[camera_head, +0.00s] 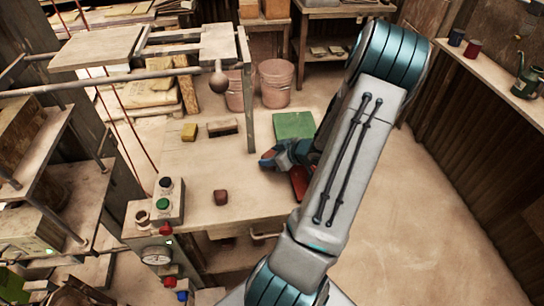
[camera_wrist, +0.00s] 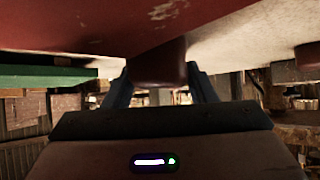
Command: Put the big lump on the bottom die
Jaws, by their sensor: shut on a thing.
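My gripper (camera_wrist: 160,76) has its two fingers on either side of a reddish-brown lump (camera_wrist: 158,66) and is shut on it. The wrist view appears upside down, with the table surface along its top. The held lump is close to a red surface (camera_wrist: 90,25); I cannot tell if they touch. In the head view my gripper (camera_head: 282,156) is low over the table, partly behind my arm, and the held lump cannot be made out. Another brown lump (camera_head: 221,197) sits on the table at the left. I cannot clearly identify the bottom die.
The red tray-like thing (camera_head: 299,184) lies beside my arm. A green board (camera_head: 294,125), a brush (camera_head: 222,127) and a yellow block (camera_head: 189,132) are on the table (camera_head: 215,165). A button box (camera_head: 168,201) stands at its left front. The press frame's post (camera_head: 247,95) rises behind.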

